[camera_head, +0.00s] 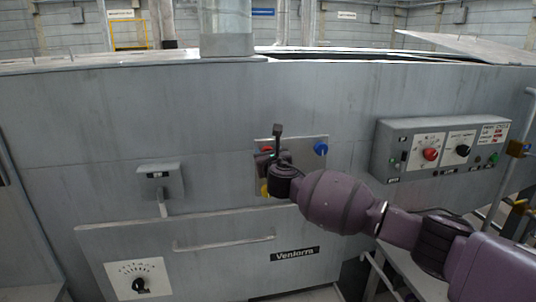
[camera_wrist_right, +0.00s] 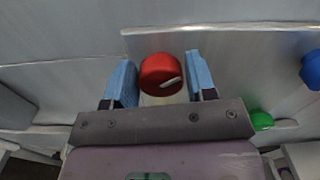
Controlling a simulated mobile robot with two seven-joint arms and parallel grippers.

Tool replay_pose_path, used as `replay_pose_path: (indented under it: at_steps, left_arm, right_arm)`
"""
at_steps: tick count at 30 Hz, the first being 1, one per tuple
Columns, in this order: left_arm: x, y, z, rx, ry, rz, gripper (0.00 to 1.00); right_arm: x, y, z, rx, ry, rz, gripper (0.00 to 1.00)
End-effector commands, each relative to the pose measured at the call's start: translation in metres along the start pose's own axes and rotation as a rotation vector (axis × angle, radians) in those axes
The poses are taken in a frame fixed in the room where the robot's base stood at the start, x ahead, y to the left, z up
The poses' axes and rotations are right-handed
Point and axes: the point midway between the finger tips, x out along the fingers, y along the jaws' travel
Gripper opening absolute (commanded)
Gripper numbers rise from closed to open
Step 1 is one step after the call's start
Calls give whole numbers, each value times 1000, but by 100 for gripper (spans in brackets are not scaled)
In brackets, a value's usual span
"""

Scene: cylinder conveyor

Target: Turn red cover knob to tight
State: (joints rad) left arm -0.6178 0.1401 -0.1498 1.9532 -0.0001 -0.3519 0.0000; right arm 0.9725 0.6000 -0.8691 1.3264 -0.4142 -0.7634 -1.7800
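The red cover knob (camera_wrist_right: 161,73) is a round red knob with a pale mark on its face, on a grey metal panel. It shows partly in the head view (camera_head: 265,149), beside my right gripper. My right gripper (camera_wrist_right: 160,84) has its two blue fingers on either side of the red knob, with narrow gaps, so it looks open around it. In the head view the gripper (camera_head: 269,164) is at the panel, its fingers mostly hidden. My left gripper is in neither view.
A blue knob (camera_head: 321,148) and a yellow knob (camera_head: 264,190) are close to my right gripper. A green knob (camera_wrist_right: 262,121) shows in the wrist view. A control box (camera_head: 400,135) with another red knob (camera_head: 430,154) juts out at right. A drawer-like panel with a handle (camera_head: 223,243) is below.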

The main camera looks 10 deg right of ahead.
Motion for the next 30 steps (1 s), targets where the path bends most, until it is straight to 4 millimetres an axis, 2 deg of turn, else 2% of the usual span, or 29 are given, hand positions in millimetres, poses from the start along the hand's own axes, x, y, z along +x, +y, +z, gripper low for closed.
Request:
replay_pose_path:
  at_steps: [1,6,17,30]
  left_arm:
    - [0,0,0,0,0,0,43]
    - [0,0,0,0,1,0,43]
    - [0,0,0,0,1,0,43]
    - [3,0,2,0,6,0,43]
  right_arm:
    - [0,0,0,0,0,0,43]
    - [0,0,0,0,0,0,20]
    - [0,0,-1,69,1,0,20]
    - [0,-1,-2,425,2,0,20]
